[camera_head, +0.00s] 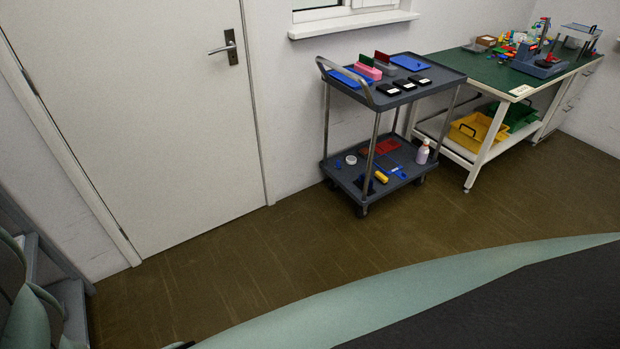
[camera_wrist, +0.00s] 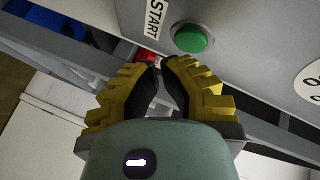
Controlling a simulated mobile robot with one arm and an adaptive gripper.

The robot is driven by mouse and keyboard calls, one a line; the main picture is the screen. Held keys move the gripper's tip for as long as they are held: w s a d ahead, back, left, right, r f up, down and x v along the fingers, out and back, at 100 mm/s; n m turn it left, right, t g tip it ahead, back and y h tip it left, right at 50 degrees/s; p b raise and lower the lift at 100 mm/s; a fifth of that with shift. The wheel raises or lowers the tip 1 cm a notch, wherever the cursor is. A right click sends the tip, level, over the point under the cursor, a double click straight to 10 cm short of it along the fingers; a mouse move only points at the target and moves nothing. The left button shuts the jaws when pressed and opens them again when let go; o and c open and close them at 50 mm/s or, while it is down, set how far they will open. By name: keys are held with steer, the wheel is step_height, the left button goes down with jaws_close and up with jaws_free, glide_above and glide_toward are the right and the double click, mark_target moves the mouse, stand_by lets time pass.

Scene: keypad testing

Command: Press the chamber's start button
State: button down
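The green start button (camera_wrist: 191,39) sits in a grey ring on the light grey chamber panel (camera_wrist: 245,50), at the upper middle of the wrist view. A white label reading START (camera_wrist: 155,19) is just left of it. My gripper (camera_wrist: 160,66) has yellow ribbed fingers with dark inner pads. Its fingertips come together just below and left of the button in the picture, and I see nothing held between them. I cannot tell how far the tips are from the panel. The button and the gripper do not show in the head view.
A white oval label (camera_wrist: 309,82) is right on the panel. Blue (camera_wrist: 58,22) and red (camera_wrist: 148,56) things lie beyond the panel's edge. In the head view are a closed door (camera_head: 150,110), a grey cart (camera_head: 440,72) and a green-topped workbench (camera_head: 490,70). Brown floor lies between.

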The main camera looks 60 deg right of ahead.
steer(key=shift+w+a, duration=0.15)
stand_by(1.3)
steer(key=shift+w+a, duration=0.1)
steer(key=shift+a, duration=0.15)
steer(key=shift+w+a+b, duration=0.15)
steer(key=shift+a+b, duration=0.1)
steer(key=shift+b, duration=0.1)
stand_by(0.6)
steer(key=shift+d, duration=0.1)
steer(key=shift+s+d, duration=0.3)
steer(key=shift+d, duration=0.3)
stand_by(0.3)
steer(key=shift+s+d+p, duration=0.2)
steer(key=shift+s+d, duration=0.1)
steer(key=shift+d, duration=0.45)
steer(key=shift+s+d+p, duration=0.15)
steer(key=shift+s+d, duration=0.2)
steer(key=shift+d, duration=0.45)
steer(key=shift+s+d+p, duration=0.2)
steer(key=shift+s+d, duration=0.1)
steer(key=shift+d, duration=0.45)
